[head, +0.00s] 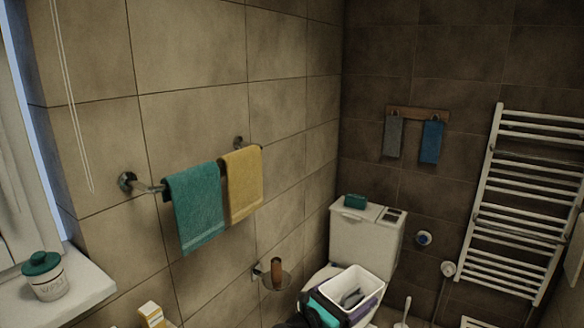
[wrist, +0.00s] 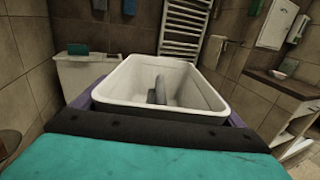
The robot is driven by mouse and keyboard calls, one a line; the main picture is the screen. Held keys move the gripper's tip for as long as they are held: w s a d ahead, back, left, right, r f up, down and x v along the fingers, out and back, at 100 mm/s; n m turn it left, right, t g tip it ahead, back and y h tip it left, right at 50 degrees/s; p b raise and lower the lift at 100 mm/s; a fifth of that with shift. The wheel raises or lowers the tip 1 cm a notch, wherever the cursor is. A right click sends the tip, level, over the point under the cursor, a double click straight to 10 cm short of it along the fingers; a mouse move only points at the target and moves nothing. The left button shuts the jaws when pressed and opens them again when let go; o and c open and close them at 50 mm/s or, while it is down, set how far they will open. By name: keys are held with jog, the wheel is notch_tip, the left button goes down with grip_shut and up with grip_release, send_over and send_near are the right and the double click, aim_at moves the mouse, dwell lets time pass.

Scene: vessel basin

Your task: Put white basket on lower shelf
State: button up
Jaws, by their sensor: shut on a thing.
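The white basket (head: 371,279) is an open, roughly rectangular bin in the lower middle of the head view, in front of the toilet. It fills the middle of the wrist view (wrist: 120,104), roughly upright, with its opening facing up. Grey objects (wrist: 158,92) stand inside it. My gripper (head: 340,305) is shut on the basket; purple parts show along its sides, and a black and teal body shows at its near side. The fingertips' contact is mostly hidden. No shelf is clearly identifiable as the lower one.
A toilet (head: 362,240) with a teal item on its tank stands behind the basket. A white towel rail (head: 520,200) is on the back wall. A towel bar with teal (head: 198,205) and yellow towels juts from the left wall. A brown-topped counter (wrist: 285,84) is at right.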

jog(key=shift+r, duration=0.15)
dwell(0.6)
notch_tip(320, 180, up, 7)
jog(key=p, duration=0.7)
dwell(0.4)
